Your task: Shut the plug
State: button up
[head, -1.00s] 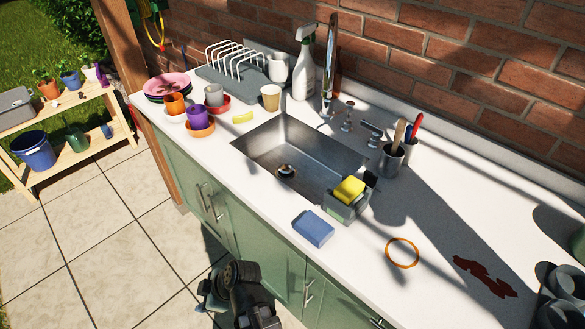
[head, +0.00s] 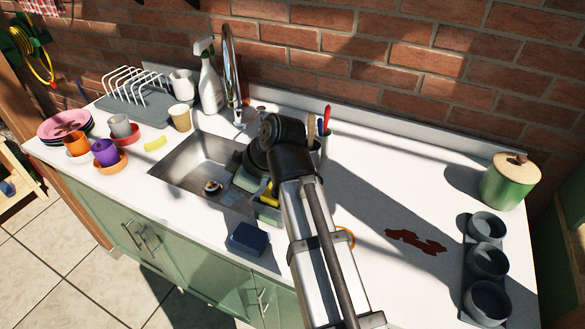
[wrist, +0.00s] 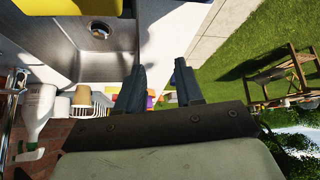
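The sink plug (head: 212,187) is a small round dark-and-metal piece at the drain, in the floor of the steel sink (head: 180,165). It also shows in the wrist view (wrist: 98,28), near the top, as a round metal ring with a dark centre. I cannot tell how far it is raised. My gripper (wrist: 159,66) has its two fingers apart with nothing between them. It is above the sink's right end, to the right of the plug and apart from it. In the head view my arm hides most of the gripper.
The tall faucet (head: 232,70) stands behind the sink. A yellow sponge (wrist: 45,8) and a grey caddy are close to my gripper. Cups and plates (head: 62,125) crowd the left. A utensil holder stands behind my arm.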

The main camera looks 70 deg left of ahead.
jog(key=w+a+r+m+t, duration=0.15)
jog(key=w+r, duration=0.25)
jog(key=w, duration=0.7)
jog(key=w+a+r+m+t, duration=0.1)
jog(key=w+a+r+m, duration=0.15)
jog(key=w, duration=0.75)
jog(key=shift+n+h, duration=0.3)
jog(key=x, duration=0.8)
jog(key=d+x, duration=0.1)
jog(key=x, duration=0.3)
jog(key=shift+a+f, duration=0.15)
jog(key=shift+f, duration=0.35)
jog(key=shift+s, duration=0.1)
grip_shut()
